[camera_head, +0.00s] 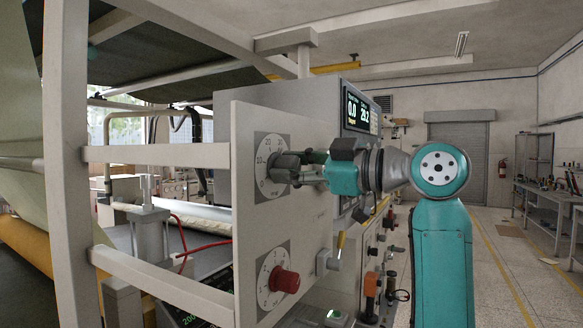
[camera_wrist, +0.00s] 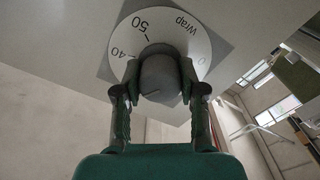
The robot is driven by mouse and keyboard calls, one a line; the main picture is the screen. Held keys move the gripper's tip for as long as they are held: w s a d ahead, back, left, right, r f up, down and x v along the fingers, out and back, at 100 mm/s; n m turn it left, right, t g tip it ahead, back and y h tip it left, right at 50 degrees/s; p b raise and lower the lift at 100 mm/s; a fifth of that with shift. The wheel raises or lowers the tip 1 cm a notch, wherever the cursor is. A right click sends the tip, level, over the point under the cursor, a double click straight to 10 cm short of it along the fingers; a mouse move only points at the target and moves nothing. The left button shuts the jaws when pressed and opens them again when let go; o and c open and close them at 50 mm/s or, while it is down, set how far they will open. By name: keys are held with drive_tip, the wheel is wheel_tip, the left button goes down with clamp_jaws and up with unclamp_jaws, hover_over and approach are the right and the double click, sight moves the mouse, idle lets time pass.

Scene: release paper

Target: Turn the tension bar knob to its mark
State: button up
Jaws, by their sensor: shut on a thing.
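My gripper (camera_head: 293,168) is at the upper dial (camera_head: 262,158) on a pale upright panel. In the wrist view my gripper (camera_wrist: 160,82) is shut on a dark grey round knob (camera_wrist: 160,72), one finger on each side. The fingers and knob hide part of the dial, and I cannot make out a pointer on the knob. A red knob (camera_head: 284,280) sits on a lower dial (camera_head: 265,286) of the same panel, apart from my gripper. No label reading "tension bar" is legible.
A display (camera_head: 360,108) with numbers is above right of the panel. Below my arm are a yellow-tipped lever (camera_head: 340,242) and several small controls. Frame bars (camera_head: 160,155) stand left of the panel. The floor at right (camera_head: 510,265) is open.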

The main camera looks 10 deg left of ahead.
drive_tip(key=shift+n, duration=0.6)
drive_tip(key=o, duration=1.1)
drive_tip(key=shift+o, duration=0.2)
drive_tip(key=v, duration=1.2)
